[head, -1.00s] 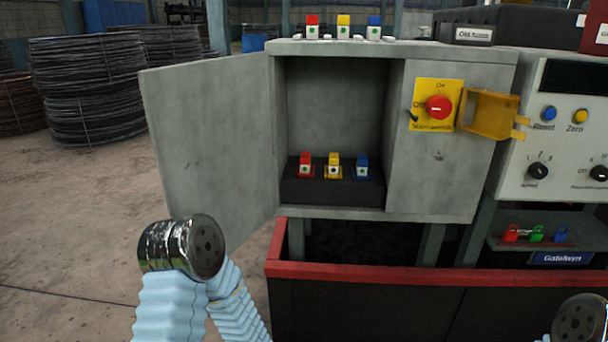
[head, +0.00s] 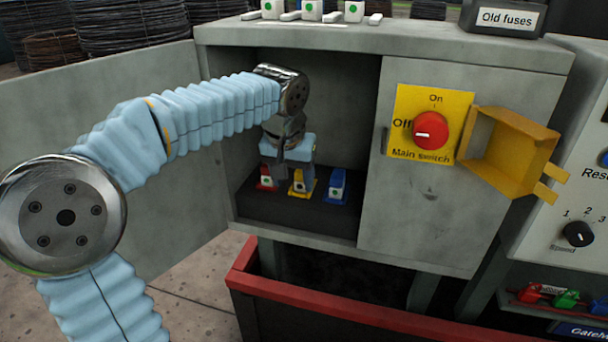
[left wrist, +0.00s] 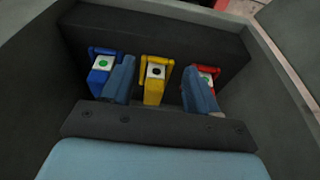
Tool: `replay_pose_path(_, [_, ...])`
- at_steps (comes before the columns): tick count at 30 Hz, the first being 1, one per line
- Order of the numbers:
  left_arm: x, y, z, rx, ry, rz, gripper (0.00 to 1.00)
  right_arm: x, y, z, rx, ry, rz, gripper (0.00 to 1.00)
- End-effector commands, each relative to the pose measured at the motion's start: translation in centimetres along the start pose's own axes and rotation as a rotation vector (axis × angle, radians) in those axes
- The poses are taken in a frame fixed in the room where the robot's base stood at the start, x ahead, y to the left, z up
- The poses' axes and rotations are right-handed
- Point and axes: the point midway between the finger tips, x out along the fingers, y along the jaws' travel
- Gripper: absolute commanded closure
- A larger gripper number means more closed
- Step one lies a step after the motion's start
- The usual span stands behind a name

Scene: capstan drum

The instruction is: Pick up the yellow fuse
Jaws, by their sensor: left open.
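The yellow fuse (head: 299,184) stands in the black fuse block between the red fuse (head: 265,177) and the blue fuse (head: 337,185), inside the open grey cabinet. In the left wrist view the yellow fuse (left wrist: 155,82) has a dark dot, while the blue fuse (left wrist: 101,68) and red fuse (left wrist: 205,78) have green dots. My left gripper (head: 294,176) is open and points down at the block. In the left wrist view its fingers (left wrist: 160,88) are on either side of the yellow fuse, with visible gaps. My right gripper is not in view.
The cabinet door (head: 190,215) stands open at the left. The main switch (head: 430,130) points to Off, with its yellow cover (head: 510,150) swung aside. Several fuses (head: 312,10) stand on the cabinet top beside the Old fuses box (head: 505,20). A red-rimmed bin (head: 330,300) is below.

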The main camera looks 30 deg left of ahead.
Motion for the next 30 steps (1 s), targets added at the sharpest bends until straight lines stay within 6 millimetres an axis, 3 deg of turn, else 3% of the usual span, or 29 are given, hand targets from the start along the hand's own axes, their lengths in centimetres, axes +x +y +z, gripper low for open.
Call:
replay_pose_path(8, [0.6,0.0,-2.6,-0.001,0.000,-0.002,0.40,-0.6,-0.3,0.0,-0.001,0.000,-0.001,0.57])
replay_pose_path(13, [1.4,0.0,-5.7,-0.002,-0.001,-0.006,0.40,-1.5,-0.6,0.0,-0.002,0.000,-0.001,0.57])
replay_pose_path(18, [4.2,0.0,-5.4,0.002,-0.001,-0.001,0.40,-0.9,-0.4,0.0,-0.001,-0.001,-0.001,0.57])
replay_pose_path(26, [4.6,0.0,-5.4,0.001,0.000,0.000,0.40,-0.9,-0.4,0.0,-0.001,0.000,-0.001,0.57])
replay_pose_path(30, [4.6,0.0,-5.4,0.001,0.000,0.000,0.57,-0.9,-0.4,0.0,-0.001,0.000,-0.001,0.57])
